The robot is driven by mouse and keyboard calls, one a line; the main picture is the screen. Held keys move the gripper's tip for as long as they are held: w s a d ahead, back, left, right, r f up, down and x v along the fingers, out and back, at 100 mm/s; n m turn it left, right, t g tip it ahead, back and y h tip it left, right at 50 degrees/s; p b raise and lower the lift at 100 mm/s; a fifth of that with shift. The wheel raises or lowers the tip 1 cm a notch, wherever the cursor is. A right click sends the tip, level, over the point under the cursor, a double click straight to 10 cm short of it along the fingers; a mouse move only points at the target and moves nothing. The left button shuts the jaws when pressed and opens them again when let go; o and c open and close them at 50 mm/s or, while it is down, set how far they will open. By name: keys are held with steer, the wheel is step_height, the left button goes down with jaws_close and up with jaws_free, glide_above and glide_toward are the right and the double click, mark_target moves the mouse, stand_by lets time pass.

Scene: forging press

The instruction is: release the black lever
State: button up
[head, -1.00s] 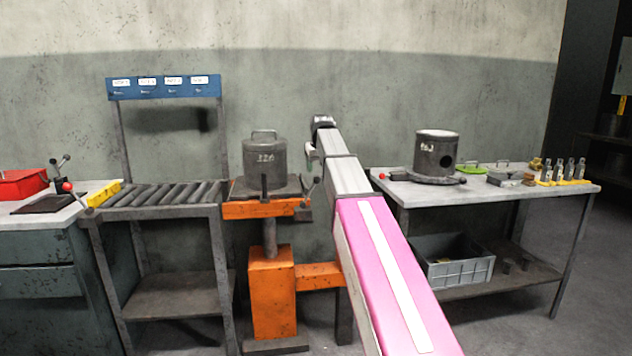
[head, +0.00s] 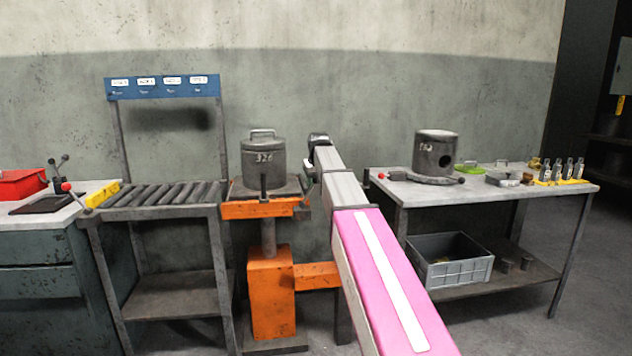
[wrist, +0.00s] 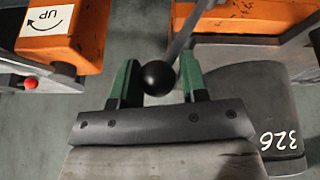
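The black lever ends in a round black ball knob (wrist: 157,78), seen in the wrist view. Its thin grey rod (wrist: 190,32) runs up and to the right from the ball. My gripper (wrist: 160,80) has two green-lined fingers, one on each side of the ball. The ball lies close to the left finger, with a narrow gap showing to the right finger, so the fingers look slightly open around it. In the head view, my gripper (head: 309,172) is small and partly hidden by my arm, just right of the orange lift stand (head: 270,292).
A grey cylinder marked 326 (head: 264,164) stands on the lift's top. A roller rack (head: 165,194) is to the left. A workbench (head: 400,190) with another cylinder (head: 436,153) is to the right. An orange block with an UP label (wrist: 60,50) is near my gripper.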

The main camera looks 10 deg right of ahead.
steer(key=shift+d, duration=0.1)
jaws_close()
steer(key=shift+r, duration=0.1)
steer(key=shift+w+a+r+h, duration=0.1)
steer(key=shift+a+r+h, duration=0.1)
steer(key=shift+a+h, duration=0.35)
steer(key=shift+a+r+h, duration=0.2)
steer(key=shift+a+h, duration=0.25)
steer(key=shift+a, duration=0.1)
steer(key=a+f+n+h, duration=0.1)
steer(key=a+n+h, duration=0.1)
steer(key=a+h, duration=0.4)
steer(key=shift+a+t+h, duration=0.3)
steer(key=shift+a, duration=1.6)
steer(key=shift+f, duration=0.15)
